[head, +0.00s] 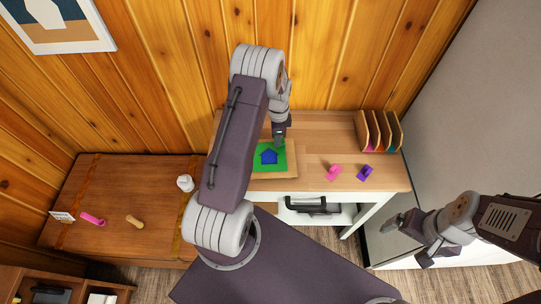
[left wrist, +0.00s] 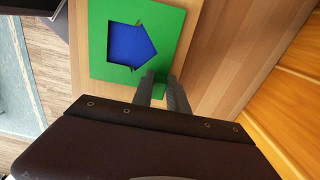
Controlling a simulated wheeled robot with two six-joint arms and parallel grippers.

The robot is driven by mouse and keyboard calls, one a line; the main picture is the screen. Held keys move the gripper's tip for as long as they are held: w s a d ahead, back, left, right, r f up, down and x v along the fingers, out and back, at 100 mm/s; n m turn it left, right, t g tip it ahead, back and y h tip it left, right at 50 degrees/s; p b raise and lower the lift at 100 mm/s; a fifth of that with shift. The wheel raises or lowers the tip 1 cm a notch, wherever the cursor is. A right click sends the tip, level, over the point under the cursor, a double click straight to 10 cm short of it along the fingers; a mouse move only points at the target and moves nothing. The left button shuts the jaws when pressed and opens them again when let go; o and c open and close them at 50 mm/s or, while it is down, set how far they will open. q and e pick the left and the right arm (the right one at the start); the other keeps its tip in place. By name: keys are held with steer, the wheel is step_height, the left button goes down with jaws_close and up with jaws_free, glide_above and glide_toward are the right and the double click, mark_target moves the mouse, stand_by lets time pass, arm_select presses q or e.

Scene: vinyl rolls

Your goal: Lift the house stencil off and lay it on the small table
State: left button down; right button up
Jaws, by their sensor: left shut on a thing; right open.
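The green house stencil (head: 281,166) lies on a light wooden board on the workbench, with blue (head: 268,157) showing through its house-shaped cutout. My left gripper (head: 279,140) is shut on the stencil's edge. In the left wrist view its fingers (left wrist: 160,88) pinch the green stencil (left wrist: 101,40) at one edge beside the blue house (left wrist: 130,46). I cannot tell whether the stencil is raised off the board. A low brown table (head: 135,185) stands at the left. My right gripper (head: 405,242) is open and empty, right of the workbench.
The workbench (head: 320,140) also holds a pink tool (head: 333,172), a purple tool (head: 365,172) and a wooden rack (head: 379,132). A white object (head: 185,183), a pink roll (head: 93,219) and a wooden-handled tool (head: 135,221) lie on the low table, with bare room between them.

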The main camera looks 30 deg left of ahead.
arm_select(q)
steer(key=shift+r+p, duration=2.45)
steer(key=shift+r, duration=0.9)
